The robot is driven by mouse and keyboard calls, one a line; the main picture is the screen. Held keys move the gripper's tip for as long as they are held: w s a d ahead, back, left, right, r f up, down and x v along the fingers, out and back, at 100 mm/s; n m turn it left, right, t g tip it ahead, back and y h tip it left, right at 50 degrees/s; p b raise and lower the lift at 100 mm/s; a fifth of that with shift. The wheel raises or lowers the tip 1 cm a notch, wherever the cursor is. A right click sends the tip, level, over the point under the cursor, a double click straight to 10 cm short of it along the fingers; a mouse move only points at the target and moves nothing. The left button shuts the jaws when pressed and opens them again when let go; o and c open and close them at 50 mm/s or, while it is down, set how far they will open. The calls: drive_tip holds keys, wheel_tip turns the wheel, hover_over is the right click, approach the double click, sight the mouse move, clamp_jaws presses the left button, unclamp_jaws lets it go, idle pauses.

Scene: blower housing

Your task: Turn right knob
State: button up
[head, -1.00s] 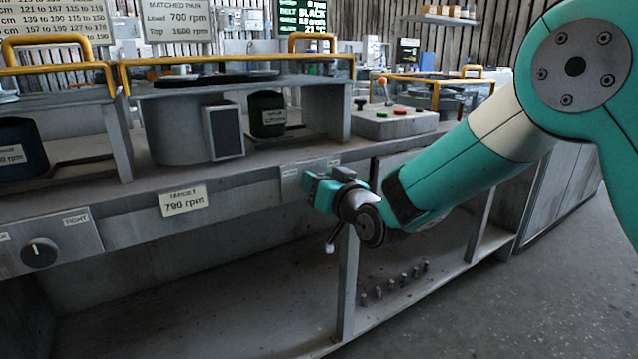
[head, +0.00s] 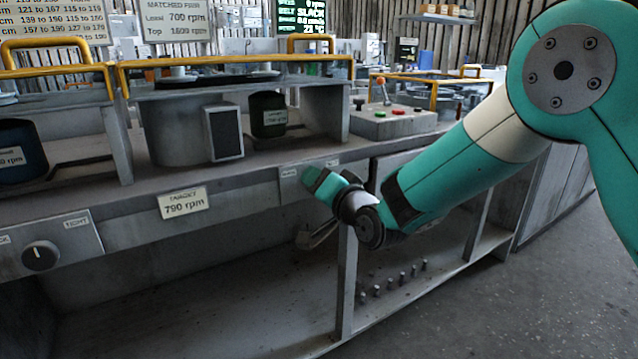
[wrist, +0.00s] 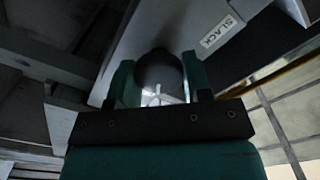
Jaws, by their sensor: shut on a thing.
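The right knob (wrist: 158,68) is a dark round knob on a grey panel, seen in the wrist view between the two green fingers of my gripper (wrist: 157,84). My gripper is shut on it, with one finger on each side. A white mark shows at the knob's near edge, but I cannot read its setting. A "SLACK" label (wrist: 220,32) is on the panel beside it. In the head view my gripper (head: 318,182) is at the bench's front panel, and it hides the knob there. The display (head: 300,14) at the back reads "SLACK".
Another dark knob (head: 40,256) sits on the left panel near a "TIGHT" label. A "TARGET 790 rpm" plate (head: 183,203) is on the bench front. A control box (head: 393,122) with coloured buttons stands on top. Several small pegs (head: 402,279) stand on the lower shelf.

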idle(0.3)
drive_tip(key=o, duration=0.9)
drive_tip(key=b+v, duration=0.5)
drive_tip(key=v, duration=1.2)
drive_tip(key=shift+s+d+b, duration=0.15)
drive_tip(key=shift+s+b, duration=0.1)
drive_tip(key=shift+b, duration=0.05)
